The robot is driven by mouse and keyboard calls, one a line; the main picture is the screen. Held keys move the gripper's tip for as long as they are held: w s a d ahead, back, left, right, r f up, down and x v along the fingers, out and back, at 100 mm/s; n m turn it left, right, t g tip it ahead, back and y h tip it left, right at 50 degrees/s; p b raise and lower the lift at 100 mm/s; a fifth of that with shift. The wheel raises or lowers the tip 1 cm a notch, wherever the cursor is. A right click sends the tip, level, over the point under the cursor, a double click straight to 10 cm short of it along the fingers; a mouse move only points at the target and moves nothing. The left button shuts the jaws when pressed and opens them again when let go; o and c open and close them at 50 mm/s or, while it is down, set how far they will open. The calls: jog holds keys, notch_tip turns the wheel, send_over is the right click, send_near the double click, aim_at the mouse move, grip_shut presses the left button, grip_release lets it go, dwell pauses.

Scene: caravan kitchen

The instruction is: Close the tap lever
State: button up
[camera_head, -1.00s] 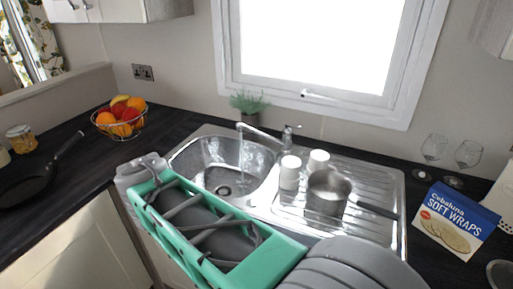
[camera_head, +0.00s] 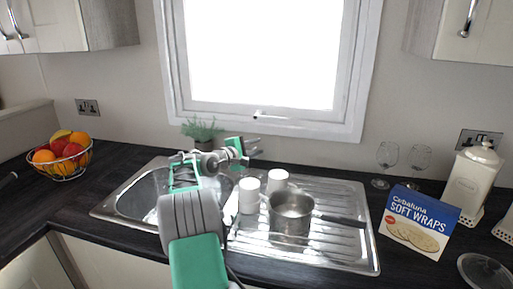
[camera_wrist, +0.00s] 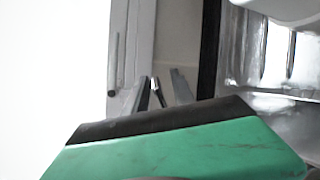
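The chrome tap stands behind the sink. My arm and gripper cover most of it in the head view, and a small metal part, likely its lever (camera_head: 252,141), shows just right of my gripper (camera_head: 243,149). In the wrist view, my gripper's two grey fingers (camera_wrist: 164,92) stand apart with a gap between them. A thin shiny piece by the left finger may be the lever; whether it touches is unclear. The sink basin (camera_head: 133,203) is partly hidden by my arm, so I cannot see whether water runs.
Two white cups (camera_head: 249,195) and a saucepan (camera_head: 290,214) stand on the drainer right of my arm. A potted plant (camera_head: 201,131) is behind my wrist. The window frame (camera_wrist: 142,45) is close behind the tap. A wraps box (camera_head: 420,222) and glasses are farther right.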

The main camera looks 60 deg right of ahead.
jog(key=shift+d+f, duration=0.1)
jog(key=shift+d, duration=0.3)
grip_shut()
dwell(1.1)
jog(key=shift+s, duration=0.15)
